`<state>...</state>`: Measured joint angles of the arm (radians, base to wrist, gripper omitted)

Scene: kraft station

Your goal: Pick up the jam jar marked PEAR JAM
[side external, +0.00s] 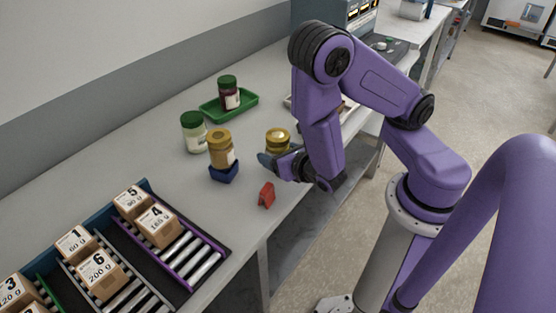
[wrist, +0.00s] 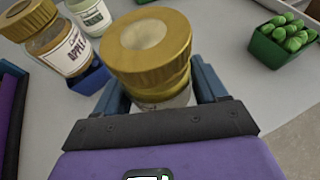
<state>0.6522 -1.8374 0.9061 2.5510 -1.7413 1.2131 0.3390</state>
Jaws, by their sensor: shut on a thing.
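My gripper (side external: 276,160) is shut on a jar with a gold lid (side external: 278,137). In the wrist view the same jar (wrist: 150,50) sits between the two blue fingers of my gripper (wrist: 160,88). Its label is mostly hidden, so I cannot read its name. I cannot tell whether its base touches the table. Another gold-lidded jar (side external: 221,150) stands on a small blue holder (side external: 224,173) to the left. Its label in the wrist view (wrist: 70,52) appears to begin with "APPL".
A green-lidded pale jar (side external: 194,135) stands behind the blue holder. A dark jar (side external: 230,97) stands on a green tray (side external: 212,109). A red object (side external: 266,195) lies near the front edge. Boxed roller lanes (side external: 184,262) are at left. The wrist view shows a green container (wrist: 268,52).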

